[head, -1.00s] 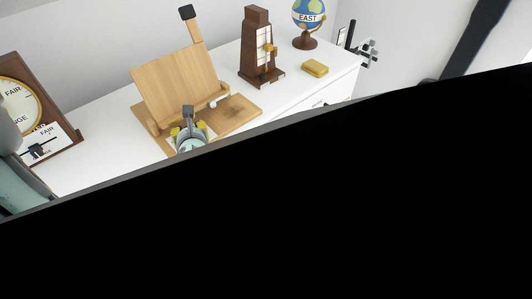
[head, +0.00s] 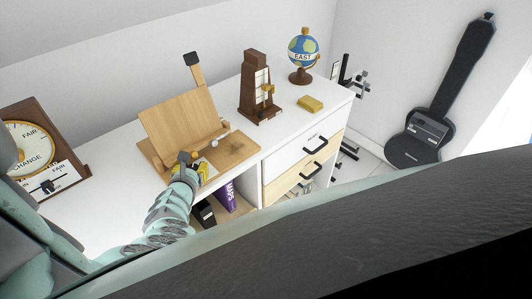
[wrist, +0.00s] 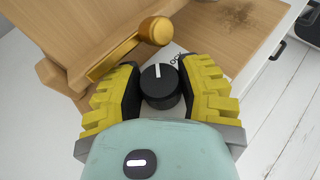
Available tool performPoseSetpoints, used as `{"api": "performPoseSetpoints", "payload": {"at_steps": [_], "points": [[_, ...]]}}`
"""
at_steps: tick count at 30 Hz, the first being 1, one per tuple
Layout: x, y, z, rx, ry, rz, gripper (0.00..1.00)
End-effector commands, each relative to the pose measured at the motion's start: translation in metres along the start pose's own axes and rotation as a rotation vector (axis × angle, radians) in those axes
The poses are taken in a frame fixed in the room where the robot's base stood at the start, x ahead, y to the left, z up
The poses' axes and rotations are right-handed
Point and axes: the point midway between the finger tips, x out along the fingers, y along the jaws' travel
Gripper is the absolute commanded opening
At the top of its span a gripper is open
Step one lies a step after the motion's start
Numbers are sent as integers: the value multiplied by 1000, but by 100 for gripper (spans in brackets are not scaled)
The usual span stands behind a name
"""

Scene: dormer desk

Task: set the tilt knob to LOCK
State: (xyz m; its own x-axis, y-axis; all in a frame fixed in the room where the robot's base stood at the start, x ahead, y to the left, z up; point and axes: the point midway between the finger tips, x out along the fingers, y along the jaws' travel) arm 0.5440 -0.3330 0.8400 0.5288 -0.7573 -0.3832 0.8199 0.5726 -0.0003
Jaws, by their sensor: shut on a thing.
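The tilt knob (wrist: 161,90) is round and black with a white pointer line. In the wrist view it sits between the yellow fingers of my gripper (wrist: 158,82), which are shut on its sides. The pointer line points up in that view, tipped very slightly. A white label (wrist: 177,59) shows just beyond the knob, but its lettering is too cut off to read. In the head view my gripper (head: 191,172) is at the front of the wooden book stand (head: 180,115), and the knob is hidden or too small to make out.
A brass-coloured bar with a round end (wrist: 155,31) lies close beyond my left finger. Books (head: 228,197) stand below.

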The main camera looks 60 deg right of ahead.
Motion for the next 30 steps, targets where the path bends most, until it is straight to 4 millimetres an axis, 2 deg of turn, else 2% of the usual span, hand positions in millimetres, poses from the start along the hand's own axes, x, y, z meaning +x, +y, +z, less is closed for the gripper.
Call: {"api": "performPoseSetpoints", "payload": {"at_steps": [14, 15, 23, 30], "points": [[0, 1, -1, 4, 1, -6, 2], [0, 1, -1, 4, 1, -6, 45], [0, 1, 0, 4, 0, -6, 70], [0, 1, 0, 4, -1, -5, 70]]}}
